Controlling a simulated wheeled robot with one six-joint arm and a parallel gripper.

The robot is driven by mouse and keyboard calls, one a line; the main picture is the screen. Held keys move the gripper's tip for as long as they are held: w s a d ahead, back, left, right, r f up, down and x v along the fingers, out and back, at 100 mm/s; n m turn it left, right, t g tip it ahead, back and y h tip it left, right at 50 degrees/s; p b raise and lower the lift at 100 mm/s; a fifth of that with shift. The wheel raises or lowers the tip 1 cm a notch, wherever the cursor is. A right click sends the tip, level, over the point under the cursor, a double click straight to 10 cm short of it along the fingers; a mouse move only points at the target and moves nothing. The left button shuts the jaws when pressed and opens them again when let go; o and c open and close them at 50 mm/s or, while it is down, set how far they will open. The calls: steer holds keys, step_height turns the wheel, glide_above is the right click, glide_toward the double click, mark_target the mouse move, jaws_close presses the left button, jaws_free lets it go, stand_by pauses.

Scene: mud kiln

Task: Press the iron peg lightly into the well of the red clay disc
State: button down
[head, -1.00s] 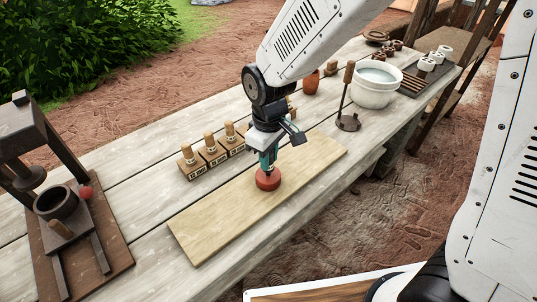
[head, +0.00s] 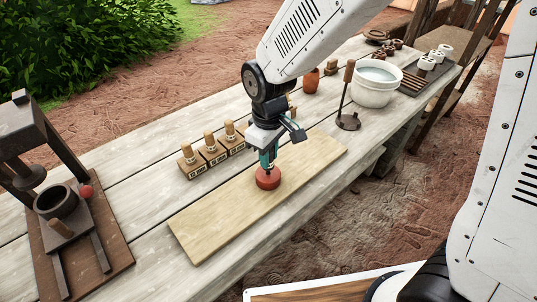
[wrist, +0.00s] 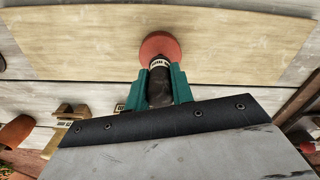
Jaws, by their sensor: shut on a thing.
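The red clay disc (head: 268,182) lies on the pale wooden board, and in the wrist view the disc (wrist: 160,44) is just beyond my fingertips. My gripper (head: 267,160) stands over it, pointing down. In the wrist view its teal fingers (wrist: 160,82) are shut on the dark iron peg (wrist: 160,90), which has a pale marked band near its lower end. The disc's well is hidden behind the peg, so I cannot tell how deep the peg sits.
The pale board (head: 205,235) is otherwise bare. Several labelled wooden blocks with wood-topped tools (head: 212,153) stand behind it. A dark press frame (head: 110,250) stands at left.

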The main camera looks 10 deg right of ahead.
steer(key=shift+r, duration=3.75)
steer(key=s+a, duration=0.2)
steer(key=a, duration=0.5)
steer(key=shift+a, duration=0.2)
